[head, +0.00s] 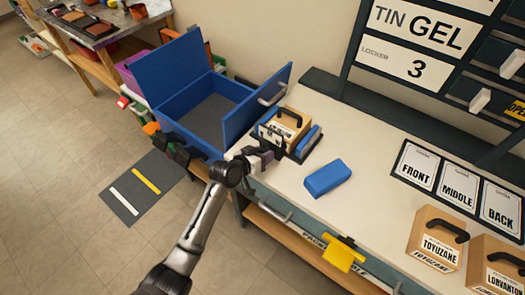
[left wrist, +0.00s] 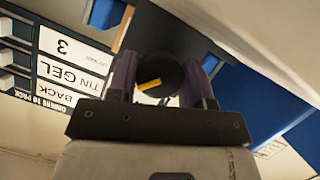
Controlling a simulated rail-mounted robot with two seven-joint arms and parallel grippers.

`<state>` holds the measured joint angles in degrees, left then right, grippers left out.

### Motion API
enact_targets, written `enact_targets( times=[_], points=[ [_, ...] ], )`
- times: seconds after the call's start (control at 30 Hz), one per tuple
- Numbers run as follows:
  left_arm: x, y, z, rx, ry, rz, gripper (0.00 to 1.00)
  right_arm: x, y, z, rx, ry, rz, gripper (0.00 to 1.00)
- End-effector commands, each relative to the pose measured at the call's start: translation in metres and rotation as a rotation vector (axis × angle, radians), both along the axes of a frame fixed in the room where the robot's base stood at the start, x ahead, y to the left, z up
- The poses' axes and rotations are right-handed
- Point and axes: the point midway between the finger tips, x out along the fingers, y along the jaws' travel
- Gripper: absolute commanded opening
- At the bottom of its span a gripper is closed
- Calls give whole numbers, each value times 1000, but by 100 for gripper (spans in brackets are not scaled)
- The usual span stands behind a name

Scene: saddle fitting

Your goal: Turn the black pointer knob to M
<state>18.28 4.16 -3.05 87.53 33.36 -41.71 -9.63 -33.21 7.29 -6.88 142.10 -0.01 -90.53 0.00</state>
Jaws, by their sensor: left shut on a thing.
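The black pointer knob (left wrist: 172,70) shows in the left wrist view as a dark round shape with a short yellow mark. It sits between the two fingers of my left gripper (left wrist: 160,66), which are shut on it. In the head view my left gripper (head: 262,156) is at the bench's left end, by the open blue box, and hides the knob there. The letter M and the other marks around the knob cannot be made out. My right gripper is in neither view.
The open blue box (head: 178,98) stands behind my gripper. A wooden case (head: 283,127) with a black handle is close beside it. A blue block (head: 328,177) lies on the white bench top (head: 370,205). A yellow piece (head: 343,254) sticks out at the front.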

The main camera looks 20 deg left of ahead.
Motion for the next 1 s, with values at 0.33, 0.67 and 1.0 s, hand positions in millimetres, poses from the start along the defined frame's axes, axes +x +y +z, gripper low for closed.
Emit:
enact_targets(
  times=[0.33, 0.67, 1.0],
  points=[
    [0, 1, -2, -311, 86, 0, 23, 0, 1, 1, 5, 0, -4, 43],
    [0, 1, -3, -547, 150, 1, 23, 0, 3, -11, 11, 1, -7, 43],
    [0, 1, -2, -675, 185, 1, 23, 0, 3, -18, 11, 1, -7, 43]
  ],
)
